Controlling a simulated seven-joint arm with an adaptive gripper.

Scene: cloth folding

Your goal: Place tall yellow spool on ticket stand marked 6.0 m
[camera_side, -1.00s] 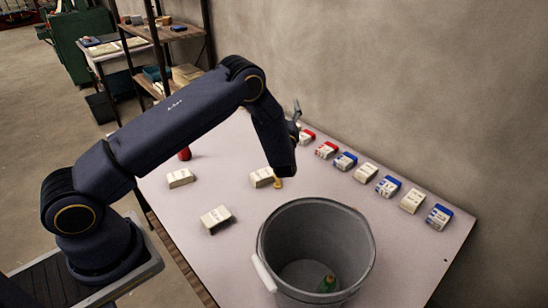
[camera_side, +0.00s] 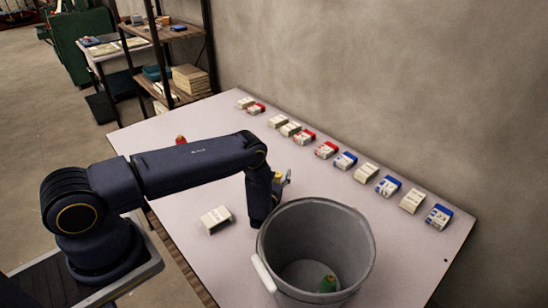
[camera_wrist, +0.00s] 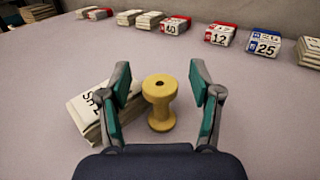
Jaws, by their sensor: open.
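The tall yellow spool (camera_wrist: 160,101) stands upright on the table in the wrist view, between the two spread fingers of my gripper (camera_wrist: 160,72). Gaps show on both sides of the spool, so the fingers are apart from it. Ticket stands with red or blue tops line the back; in the wrist view I read 40 on one (camera_wrist: 170,27), 12 on another (camera_wrist: 221,35) and 25 on a blue one (camera_wrist: 263,43). I cannot read 6.0 on any.
A white ticket block (camera_wrist: 92,112) lies close to the left finger. A red object (camera_side: 181,140) is behind my arm.

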